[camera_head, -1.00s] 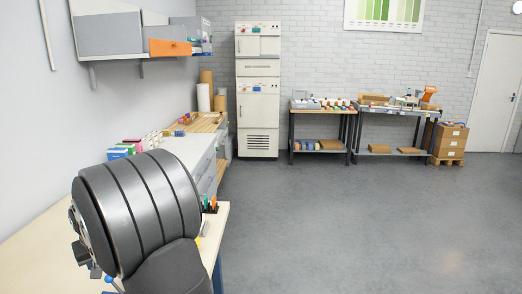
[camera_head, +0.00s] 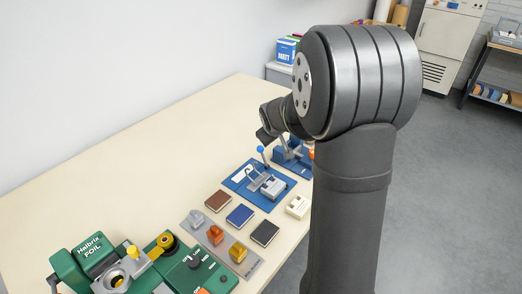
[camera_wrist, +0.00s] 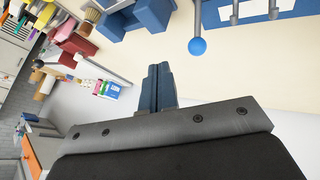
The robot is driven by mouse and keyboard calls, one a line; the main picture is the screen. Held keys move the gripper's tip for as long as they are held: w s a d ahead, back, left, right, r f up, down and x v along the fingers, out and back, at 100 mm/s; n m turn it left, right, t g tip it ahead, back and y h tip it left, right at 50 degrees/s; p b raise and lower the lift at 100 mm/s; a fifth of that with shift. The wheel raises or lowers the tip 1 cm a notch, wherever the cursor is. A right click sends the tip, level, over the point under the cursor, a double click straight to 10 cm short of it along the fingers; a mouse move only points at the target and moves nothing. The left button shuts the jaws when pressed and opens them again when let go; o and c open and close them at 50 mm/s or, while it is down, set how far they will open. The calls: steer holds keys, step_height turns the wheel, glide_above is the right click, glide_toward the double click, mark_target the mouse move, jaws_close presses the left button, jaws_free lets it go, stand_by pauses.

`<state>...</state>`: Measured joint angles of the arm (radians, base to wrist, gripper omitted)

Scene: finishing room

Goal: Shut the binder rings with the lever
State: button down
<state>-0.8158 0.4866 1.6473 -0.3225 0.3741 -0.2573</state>
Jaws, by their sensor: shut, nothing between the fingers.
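The blue binder board (camera_head: 243,188) lies on the pale bench in the head view, with grey metal ring parts and a grey block on it. A lever with a blue ball knob (camera_head: 261,149) stands up at its far side. In the wrist view the blue ball (camera_wrist: 197,46) hangs on a grey rod near the top, right of my gripper (camera_wrist: 158,68), whose blue fingers are together and empty. A gap of bare background shows between fingers and ball. Grey rods on the blue board (camera_wrist: 290,8) show at the upper right. In the head view my arm hides the gripper's fingertips.
Beyond the board stands another blue device (camera_head: 284,155). Nearer are brown, blue and dark small books (camera_head: 240,215), a grey tray of coloured stamps (camera_head: 252,262) and a green foil machine (camera_head: 85,262). The bench's left middle (camera_head: 130,170) is clear.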

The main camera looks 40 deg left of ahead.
steer(key=s+d+f+n+g+y, duration=0.15)
steer(key=s+n+y, duration=0.3)
steer(key=n, duration=0.45)
steer(key=s+f+n+g+y, duration=0.1)
steer(key=s+f+n+y, duration=0.3)
steer(key=n, duration=0.6)
steer(key=shift+h, duration=0.65)
steer(key=x, duration=0.5)
steer(key=r+x, duration=0.1)
steer(key=x, duration=0.2)
steer(key=shift+s+a+f, duration=0.1)
steer(key=shift+s+a, duration=0.25)
steer(key=shift+a, duration=0.2)
steer(key=shift+w+d+r, duration=0.1)
steer(key=shift+w+d, duration=0.05)
steer(key=shift+w, duration=0.35)
steer(key=shift+w+d+r, duration=0.15)
steer(key=shift+w+d, duration=0.05)
steer(key=shift+w, duration=0.3)
steer(key=shift+w+d+r, duration=0.25)
steer(key=shift+w+d, duration=0.2)
steer(key=shift+w, duration=0.3)
